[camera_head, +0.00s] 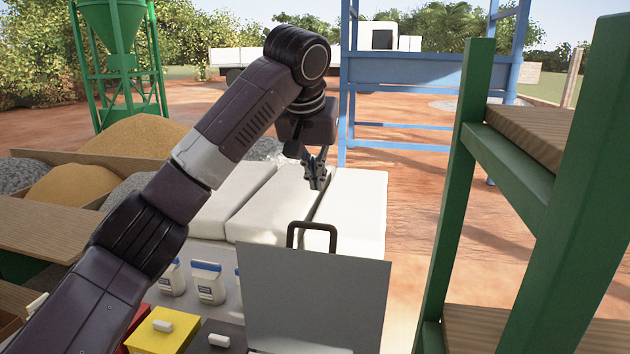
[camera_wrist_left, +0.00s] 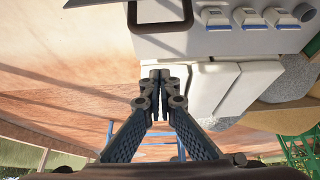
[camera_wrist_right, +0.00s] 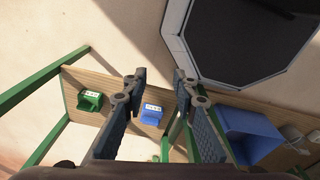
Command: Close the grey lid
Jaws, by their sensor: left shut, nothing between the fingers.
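The grey lid (camera_head: 315,300) stands raised, close to upright, at the front middle of the head view. A dark bar handle (camera_head: 312,228) sticks up from its top edge. The handle also shows at the top of the left wrist view (camera_wrist_left: 160,22). My left gripper (camera_head: 318,186) is shut and empty, above and beyond the handle, apart from it. In the left wrist view, its fingertips (camera_wrist_left: 160,75) meet, with the handle ahead of them. My right gripper (camera_wrist_right: 160,78) is open and empty over a wooden shelf, outside the head view. What lies behind the lid is hidden.
White sacks (camera_head: 350,205) lie beyond the lid. Small labelled jars (camera_head: 208,283), a yellow box (camera_head: 165,330) and a dark box (camera_head: 218,340) stand to its left. A green-framed shelf (camera_head: 465,180) rises on the right. Blue (camera_wrist_right: 152,114) and green (camera_wrist_right: 90,99) bins sit under my right gripper.

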